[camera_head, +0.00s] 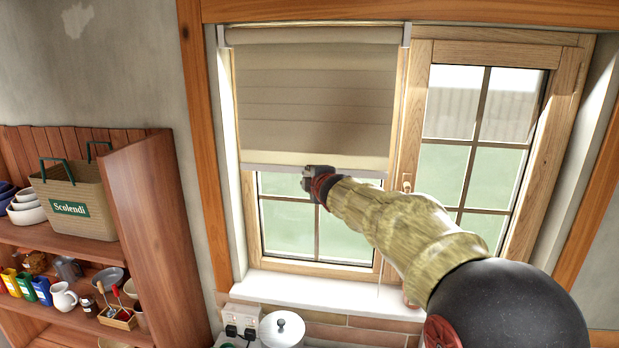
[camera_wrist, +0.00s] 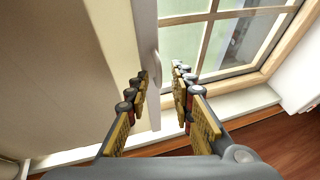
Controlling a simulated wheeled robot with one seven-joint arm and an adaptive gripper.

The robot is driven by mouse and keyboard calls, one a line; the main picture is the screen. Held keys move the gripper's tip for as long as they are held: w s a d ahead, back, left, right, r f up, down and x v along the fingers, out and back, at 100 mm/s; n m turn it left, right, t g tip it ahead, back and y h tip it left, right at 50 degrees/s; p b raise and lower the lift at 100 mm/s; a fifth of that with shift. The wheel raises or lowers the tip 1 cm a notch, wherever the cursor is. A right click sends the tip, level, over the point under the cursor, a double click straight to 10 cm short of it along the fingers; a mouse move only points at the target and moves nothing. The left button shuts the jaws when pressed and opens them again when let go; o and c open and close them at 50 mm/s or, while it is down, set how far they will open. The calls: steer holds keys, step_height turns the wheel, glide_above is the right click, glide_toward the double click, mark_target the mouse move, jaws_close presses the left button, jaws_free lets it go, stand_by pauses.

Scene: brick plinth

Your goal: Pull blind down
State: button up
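A beige roller blind (camera_head: 315,95) hangs over the upper part of the left window pane. Its pale bottom bar (camera_head: 268,169) sits about halfway down the window. My gripper (camera_head: 308,180) is at the middle of this bar. In the wrist view the blind (camera_wrist: 65,70) fills the left side, and its white bar (camera_wrist: 145,35) runs down the picture between the fingers. My gripper (camera_wrist: 160,85) is open there, with the left finger over the blind side and the right finger over the window side. Whether a finger touches the bar is unclear.
A window sill (camera_head: 325,294) lies below. The right window pane (camera_head: 480,140) has a wooden frame and a handle (camera_head: 407,183). A wooden shelf (camera_head: 150,235) with a basket (camera_head: 75,200) stands at left. A white lidded pot (camera_head: 282,330) stands below the sill.

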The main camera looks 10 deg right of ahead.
steer(key=shift+c, duration=1.1)
steer(key=c, duration=0.4)
jaws_close()
